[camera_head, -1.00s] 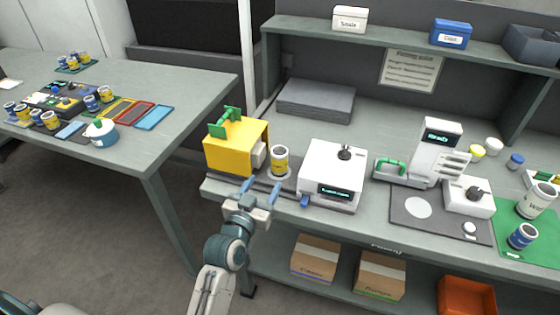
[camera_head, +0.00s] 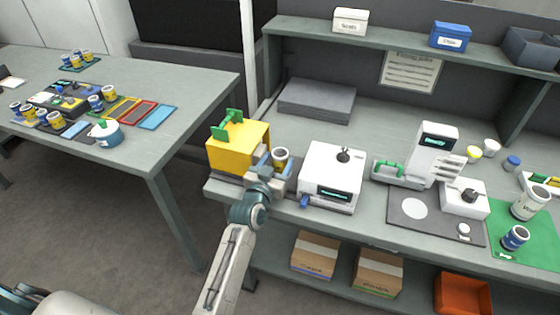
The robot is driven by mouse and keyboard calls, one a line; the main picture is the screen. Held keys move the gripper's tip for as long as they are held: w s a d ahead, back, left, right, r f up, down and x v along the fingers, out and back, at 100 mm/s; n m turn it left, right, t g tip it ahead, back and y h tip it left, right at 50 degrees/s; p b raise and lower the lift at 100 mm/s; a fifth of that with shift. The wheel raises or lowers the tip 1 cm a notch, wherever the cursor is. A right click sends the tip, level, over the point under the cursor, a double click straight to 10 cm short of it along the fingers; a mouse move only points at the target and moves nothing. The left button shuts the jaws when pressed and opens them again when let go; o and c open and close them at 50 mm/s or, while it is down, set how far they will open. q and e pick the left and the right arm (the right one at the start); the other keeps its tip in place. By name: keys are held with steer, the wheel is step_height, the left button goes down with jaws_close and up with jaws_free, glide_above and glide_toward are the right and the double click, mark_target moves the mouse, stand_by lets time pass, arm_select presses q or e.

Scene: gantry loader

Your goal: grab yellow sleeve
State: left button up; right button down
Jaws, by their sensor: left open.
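The yellow sleeve (camera_head: 281,158) is a small upright cylinder with a white and yellow wall and a dark open top. It stands at the front of the bench, between the yellow machine (camera_head: 236,150) and the white box-shaped device (camera_head: 333,170). My left gripper (camera_head: 275,166) is open at the near side of the sleeve, with one blue finger to its left and the other by its right side. The gripper hides the sleeve's lower part, so I cannot tell whether the fingers touch it. My right gripper is not in view.
The yellow machine with its green handle is close on the left of the gripper. The white device is close on the right. More yellow and blue sleeves stand on the left table (camera_head: 190,100). A grey slab (camera_head: 316,98) lies behind.

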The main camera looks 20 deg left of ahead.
arm_select(q)
steer(key=shift+c, duration=0.2)
steer(key=c, duration=0.9)
steer(key=shift+r, duration=0.1)
steer(key=shift+c, duration=0.2)
